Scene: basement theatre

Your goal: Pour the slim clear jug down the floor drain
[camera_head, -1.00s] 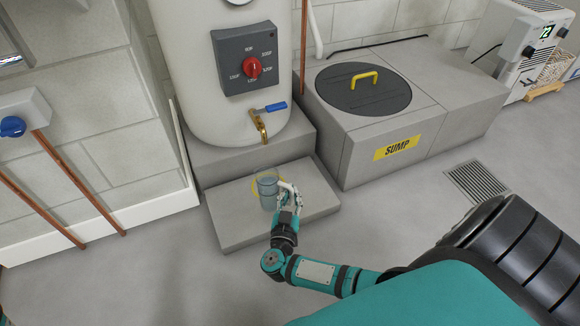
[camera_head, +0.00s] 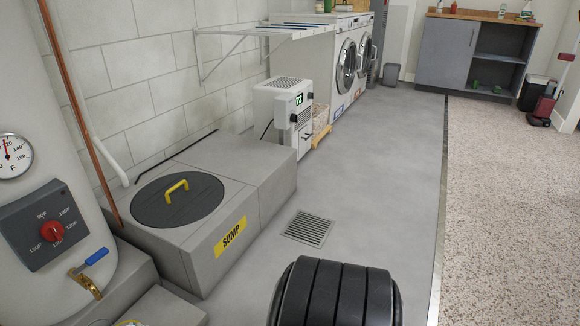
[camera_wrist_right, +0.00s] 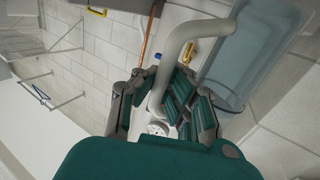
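The slim clear jug (camera_wrist_right: 243,60) shows in the right wrist view, bluish and see-through, at the upper right. Its pale curved handle (camera_wrist_right: 188,38) runs down between the fingers of my right gripper (camera_wrist_right: 163,84). The fingers look closed in on the handle from both sides. In the head view only a yellowish rim (camera_head: 128,322) shows at the bottom edge; the jug's body is cut off there. The floor drain (camera_head: 309,228) is a grey slotted grate in the floor, right of the sump box. My left gripper is in neither current view.
The sump box (camera_head: 205,262) with its round dark lid (camera_head: 178,210) stands between the tank (camera_head: 95,215) and the drain. A white dehumidifier (camera_head: 283,105) stands behind the drain. Grey floor (camera_head: 375,180) right of the drain is clear, up to the speckled carpet (camera_head: 510,200).

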